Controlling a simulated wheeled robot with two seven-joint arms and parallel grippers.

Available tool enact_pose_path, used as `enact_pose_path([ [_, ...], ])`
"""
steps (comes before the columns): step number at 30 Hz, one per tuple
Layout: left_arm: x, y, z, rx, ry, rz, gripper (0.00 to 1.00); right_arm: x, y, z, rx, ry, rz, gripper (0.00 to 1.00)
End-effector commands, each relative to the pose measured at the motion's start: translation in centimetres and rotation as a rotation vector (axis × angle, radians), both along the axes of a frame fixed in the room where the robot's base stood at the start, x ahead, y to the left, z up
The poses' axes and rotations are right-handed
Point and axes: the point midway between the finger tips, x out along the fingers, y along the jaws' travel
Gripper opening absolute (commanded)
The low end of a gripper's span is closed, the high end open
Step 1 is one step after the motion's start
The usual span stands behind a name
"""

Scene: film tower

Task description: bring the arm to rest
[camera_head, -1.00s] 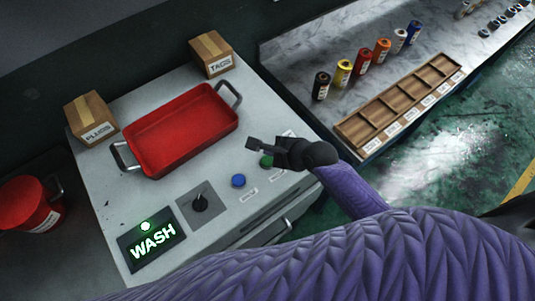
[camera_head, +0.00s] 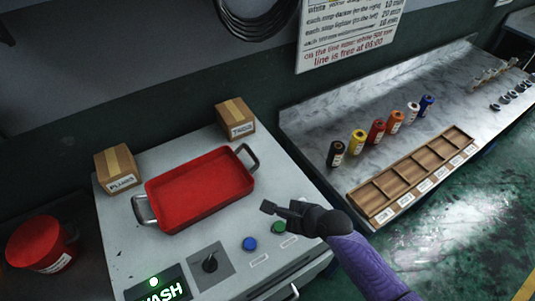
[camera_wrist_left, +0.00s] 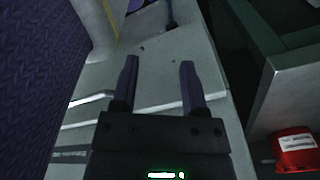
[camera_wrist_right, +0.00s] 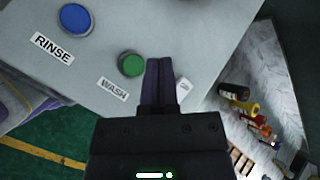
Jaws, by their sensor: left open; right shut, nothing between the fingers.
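My right gripper (camera_head: 268,207) reaches in from the right over the machine top, above and beside the green button (camera_head: 279,227). In the right wrist view its two fingers (camera_wrist_right: 160,65) are together with nothing between them. The green button (camera_wrist_right: 131,65), labelled WASH, lies just left of the fingertips there. The blue button (camera_head: 249,243), labelled RINSE in the right wrist view, is farther left. My left gripper (camera_wrist_left: 159,75) shows only in its own wrist view, with its fingers apart and empty, above a pale surface.
A red tray (camera_head: 200,190) sits on the machine, with PLUGS (camera_head: 118,169) and TAGS (camera_head: 236,119) boxes behind it. A black knob (camera_head: 210,262) and a lit WASH sign (camera_head: 163,293) are near its front. A marble bench (camera_head: 390,95) with several canisters and a wooden rack (camera_head: 410,177) stands right.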

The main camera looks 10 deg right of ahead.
Motion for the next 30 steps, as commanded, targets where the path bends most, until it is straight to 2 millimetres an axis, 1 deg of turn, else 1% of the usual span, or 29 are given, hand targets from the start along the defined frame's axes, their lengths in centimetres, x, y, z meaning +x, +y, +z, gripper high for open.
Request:
enact_pose_path([
  [2, 0.0, 0.0, 0.0, -0.002, -0.001, 0.006, 0.57, -0.2, 0.1, 0.1, -0.016, -0.004, 0.02, 0.0],
  [4, 0.0, -0.1, 0.0, -0.004, 0.0, 0.007, 0.57, -1.8, 0.7, 0.4, -0.132, -0.037, 0.165, 0.0],
  [5, 0.0, -0.2, 0.0, -0.005, -0.001, 0.007, 0.57, -2.7, 1.0, 0.7, -0.205, -0.058, 0.255, 0.0],
  [6, 0.1, -0.2, 0.0, -0.005, -0.002, 0.007, 0.57, -4.1, 1.2, 1.1, -0.314, -0.089, 0.388, 0.0],
  [9, 0.1, -0.4, 0.0, -0.007, -0.003, 0.007, 0.57, -7.1, 1.0, 2.3, -0.567, -0.151, 0.698, 0.0],
  [12, 0.1, -0.4, 0.0, -0.008, -0.001, 0.007, 0.57, -9.6, 0.3, 3.4, -0.76, -0.185, 0.944, 0.0],
  [15, 0.0, -0.4, 0.0, -0.009, -0.001, 0.007, 0.57, -11.6, -0.7, 4.6, -0.911, -0.2, 1.153, 0.0],
  [18, 0.1, -0.5, 0.0, -0.009, -0.002, 0.006, 0.57, -13.6, -1.7, 5.8, -1.032, -0.2, 1.344, 0.0],
  [24, 0.1, -0.5, 0.0, -0.009, -0.002, 0.006, 0.57, -17.5, -4.1, 8.4, -1.203, -0.168, 1.701, 0.0],
  [25, 0.1, -0.5, -0.9, -0.009, -0.002, 0.006, 0.57, -17.1, -4.0, 6.4, -1.195, -0.164, 1.705, 0.0],
  [27, 0.0, -0.5, -2.2, -0.009, -0.001, 0.006, 0.57, -16.8, -3.9, 3.3, -1.185, -0.157, 1.71, 0.0],
  [29, 0.0, -0.5, -3.0, -0.009, 0.0, 0.006, 0.57, -16.6, -3.9, 0.8, -1.177, -0.152, 1.716, 0.0],
  [30, 0.0, -0.4, -3.6, -0.009, 0.001, 0.005, 0.57, -16.5, -3.9, -0.8, -1.172, -0.148, 1.721, 0.0],
])
